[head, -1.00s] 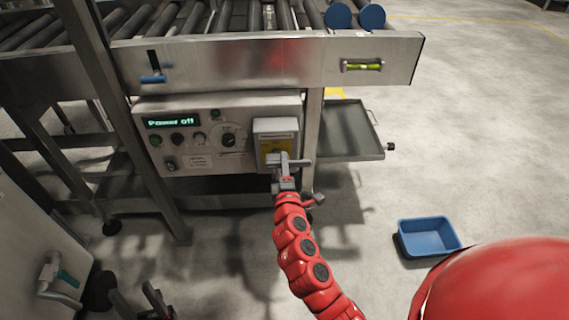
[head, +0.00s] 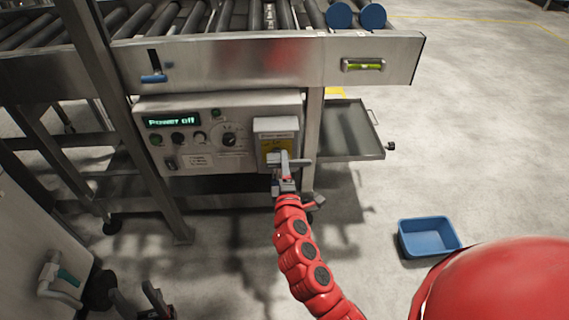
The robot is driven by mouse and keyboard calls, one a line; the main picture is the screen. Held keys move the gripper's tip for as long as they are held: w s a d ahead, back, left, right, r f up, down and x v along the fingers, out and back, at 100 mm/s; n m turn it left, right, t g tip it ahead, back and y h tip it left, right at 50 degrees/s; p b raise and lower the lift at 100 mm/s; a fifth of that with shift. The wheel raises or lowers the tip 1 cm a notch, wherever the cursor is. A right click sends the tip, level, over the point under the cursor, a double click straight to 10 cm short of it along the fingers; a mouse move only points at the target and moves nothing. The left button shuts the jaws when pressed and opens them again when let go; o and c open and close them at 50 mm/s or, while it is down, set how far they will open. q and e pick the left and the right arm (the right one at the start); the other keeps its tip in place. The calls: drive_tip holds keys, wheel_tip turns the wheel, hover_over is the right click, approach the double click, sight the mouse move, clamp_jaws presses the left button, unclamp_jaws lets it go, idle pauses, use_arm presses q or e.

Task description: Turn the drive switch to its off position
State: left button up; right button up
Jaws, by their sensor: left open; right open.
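The control panel (head: 195,166) hangs under the roller conveyor, and its green display (head: 172,121) reads "Power off". A black rotary knob (head: 229,140) sits on the panel's right half. A grey switch box (head: 275,126) with a yellow plate sticks out at the panel's right end. I cannot read which control is labelled as the drive switch. My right gripper (head: 284,160), on the red arm, is open in front of the yellow plate and hides part of it; contact cannot be told. My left gripper (head: 152,292) is open at the lower left, away from the panel.
A steel shelf (head: 350,135) juts out right of the panel. A blue bin (head: 429,237) stands on the floor at the right. A steel leg (head: 125,110) crosses left of the panel. A cabinet with a handle (head: 60,275) is at the lower left.

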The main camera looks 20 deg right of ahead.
drive_tip(key=b+v, duration=0.1)
drive_tip(key=v, duration=1.5)
drive_tip(key=shift+s, duration=0.3)
